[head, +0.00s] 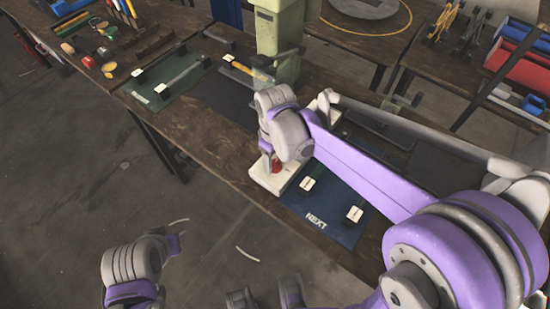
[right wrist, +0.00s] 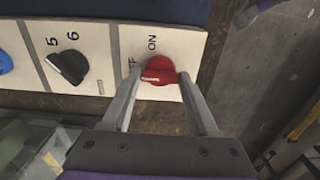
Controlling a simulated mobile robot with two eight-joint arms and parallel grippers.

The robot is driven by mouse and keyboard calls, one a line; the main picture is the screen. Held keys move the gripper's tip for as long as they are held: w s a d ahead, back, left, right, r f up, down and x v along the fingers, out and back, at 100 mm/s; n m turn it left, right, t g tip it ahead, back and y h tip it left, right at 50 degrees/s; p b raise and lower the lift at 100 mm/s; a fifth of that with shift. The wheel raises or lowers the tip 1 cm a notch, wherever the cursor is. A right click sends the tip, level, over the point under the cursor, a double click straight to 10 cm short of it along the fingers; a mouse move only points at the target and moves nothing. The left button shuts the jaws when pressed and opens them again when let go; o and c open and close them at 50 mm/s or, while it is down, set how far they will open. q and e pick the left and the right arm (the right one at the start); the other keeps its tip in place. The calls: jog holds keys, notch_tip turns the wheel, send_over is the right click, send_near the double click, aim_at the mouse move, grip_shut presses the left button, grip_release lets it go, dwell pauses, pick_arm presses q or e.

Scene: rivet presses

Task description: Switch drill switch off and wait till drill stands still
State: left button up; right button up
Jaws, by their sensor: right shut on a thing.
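The red drill switch (right wrist: 158,72) is a rotary knob on a cream control panel (right wrist: 105,45), beside printed ON and a partly covered second label. Its pale pointer mark faces the lower left in the right wrist view, away from ON. My right gripper (right wrist: 158,80) has its fingers on both sides of the knob and is shut on it. In the head view the switch (head: 276,166) shows red below my right gripper (head: 271,158). A pale green machine column (head: 280,35) rises behind; no turning drill part is visible.
The panel also has a black knob (right wrist: 68,68) marked 5 and 6, and a blue knob (right wrist: 5,62). A blue NEXT mat (head: 325,212) and a green mat (head: 160,92) lie on the wooden bench. Red and blue bins (head: 515,60) stand at right. The floor in front is mostly clear.

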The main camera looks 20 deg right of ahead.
aim_at(275, 162)
dwell(0.5)
jog(key=o, duration=1.4)
jog(key=shift+r, duration=0.1)
notch_tip(275, 162, up, 11)
jog(key=shift+f+p, duration=0.15)
jog(key=shift+p, duration=0.35)
jog(key=s+d+f+m+t, duration=0.1)
jog(key=s+d+f+m, duration=0.1)
jog(key=s, duration=0.2)
jog(key=s+d+f+m+t+p, duration=0.1)
jog(key=s+d+f+m+t, duration=0.1)
jog(key=s, duration=0.3)
jog(key=s+d+f+m+t, duration=0.2)
jog(key=s+f+m, duration=0.1)
jog(key=s, duration=0.2)
jog(key=shift+s+d+m+p, duration=0.1)
jog(key=shift+m+p, duration=0.2)
jog(key=shift+p, duration=0.05)
